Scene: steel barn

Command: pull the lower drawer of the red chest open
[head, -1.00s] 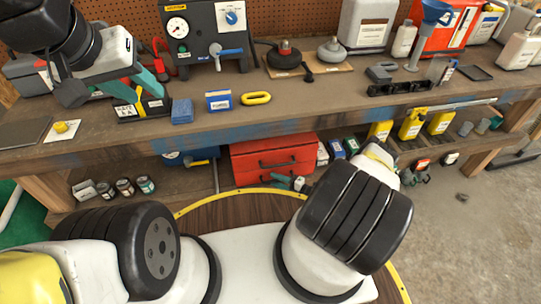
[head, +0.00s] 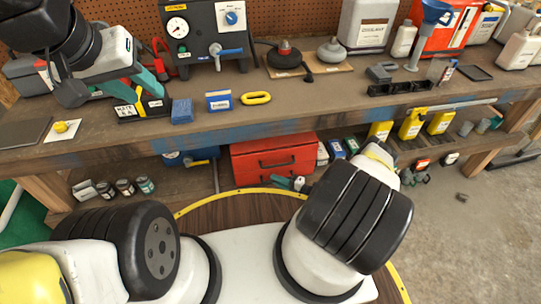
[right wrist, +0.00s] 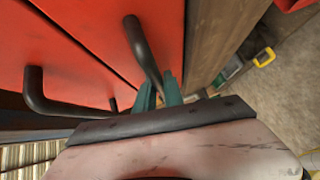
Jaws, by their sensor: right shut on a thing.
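The red chest (head: 250,160) stands on the low shelf under the workbench, and its front bears dark bar handles. In the right wrist view its red front (right wrist: 85,25) fills the upper left. My right gripper (head: 286,183) is at the lower part of the chest, partly hidden by my arm. Its teal fingers (right wrist: 159,96) are shut on the lower drawer's handle (right wrist: 143,48). The other handle (right wrist: 38,92) is free, to the left. I cannot tell whether the lower drawer stands out at all. My left gripper (head: 138,88) is open and empty above the bench at left.
The workbench (head: 330,112) overhangs the chest.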

